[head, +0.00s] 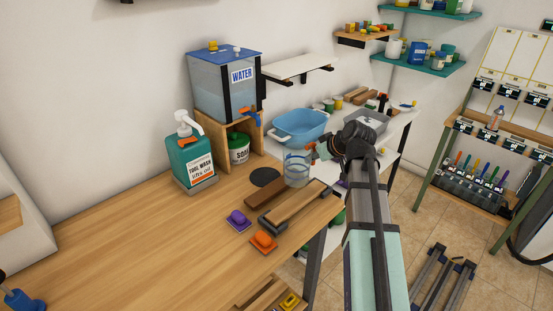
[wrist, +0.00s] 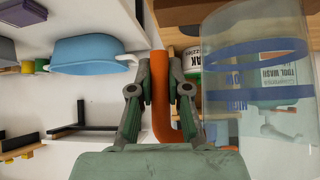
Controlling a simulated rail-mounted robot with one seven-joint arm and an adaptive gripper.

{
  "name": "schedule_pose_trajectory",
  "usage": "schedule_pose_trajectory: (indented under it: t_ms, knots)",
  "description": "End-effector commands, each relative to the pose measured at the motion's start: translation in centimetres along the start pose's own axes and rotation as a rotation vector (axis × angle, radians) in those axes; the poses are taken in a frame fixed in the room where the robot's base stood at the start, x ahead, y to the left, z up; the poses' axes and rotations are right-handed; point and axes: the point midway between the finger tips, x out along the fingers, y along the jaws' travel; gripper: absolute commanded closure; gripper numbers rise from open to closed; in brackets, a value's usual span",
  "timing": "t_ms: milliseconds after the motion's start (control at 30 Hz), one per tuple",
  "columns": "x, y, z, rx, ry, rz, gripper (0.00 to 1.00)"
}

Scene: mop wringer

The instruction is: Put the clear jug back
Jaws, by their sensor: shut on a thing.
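The clear jug (head: 298,167) has blue bands and stands out at the right of the wooden bench in the head view. My gripper (wrist: 160,92) is shut on this handle; in the head view, my gripper (head: 322,150) is to the right of the jug. A dark round mat (head: 265,177) lies bare on the bench, left of the jug. I cannot tell whether the jug's base touches the bench.
A water tank (head: 217,90) stands on a wooden stand, with a white SOAK tub (head: 239,149) below it. A green tool wash bottle (head: 190,155) is to the left. A blue basin (head: 300,125) is behind the jug. Wooden blocks and purple (head: 238,219) and orange (head: 263,241) pieces lie in front.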

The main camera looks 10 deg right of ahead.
Motion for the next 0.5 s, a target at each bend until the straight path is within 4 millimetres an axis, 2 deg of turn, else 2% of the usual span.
schedule_pose_trajectory:
  t_ms: [33,500]
  knots:
    - [0.9,-0.1,-1.4,-0.002,0.000,-0.003,1.00]
    - [8.8,-1.5,-9.2,0.000,0.000,-0.001,1.00]
